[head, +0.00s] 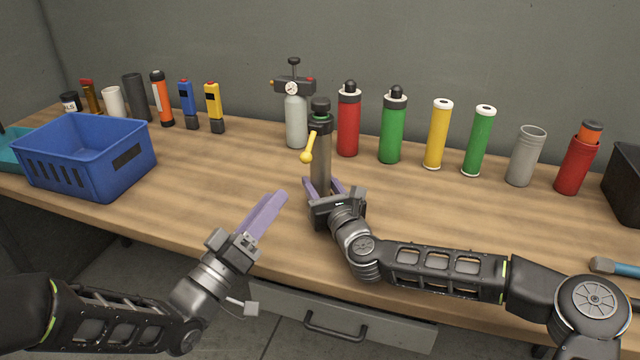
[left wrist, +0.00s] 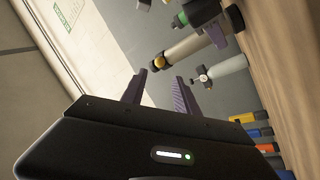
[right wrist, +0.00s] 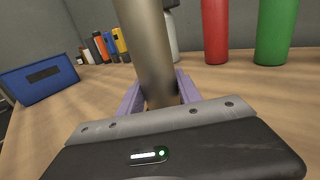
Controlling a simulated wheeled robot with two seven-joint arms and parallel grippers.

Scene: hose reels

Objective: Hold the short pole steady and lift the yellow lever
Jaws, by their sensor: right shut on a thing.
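The short pole (head: 321,160) is a grey upright cylinder with a black cap, standing near the middle of the bench. Its yellow lever (head: 309,147) hangs down on the pole's left side and ends in a round knob. My right gripper (head: 324,188) is shut on the lower part of the pole; the right wrist view shows the pole (right wrist: 147,55) between its purple fingers. My left gripper (head: 273,202) is open and empty, in front and to the left of the pole, apart from it. In the left wrist view the knob (left wrist: 159,62) is beyond the left fingertips.
A grey gas bottle with a gauge (head: 296,120) stands behind the pole. A red bottle (head: 348,122) and several other cylinders line the back right. A blue crate (head: 80,165) sits at the left, with several torches behind it. The bench between crate and pole is clear.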

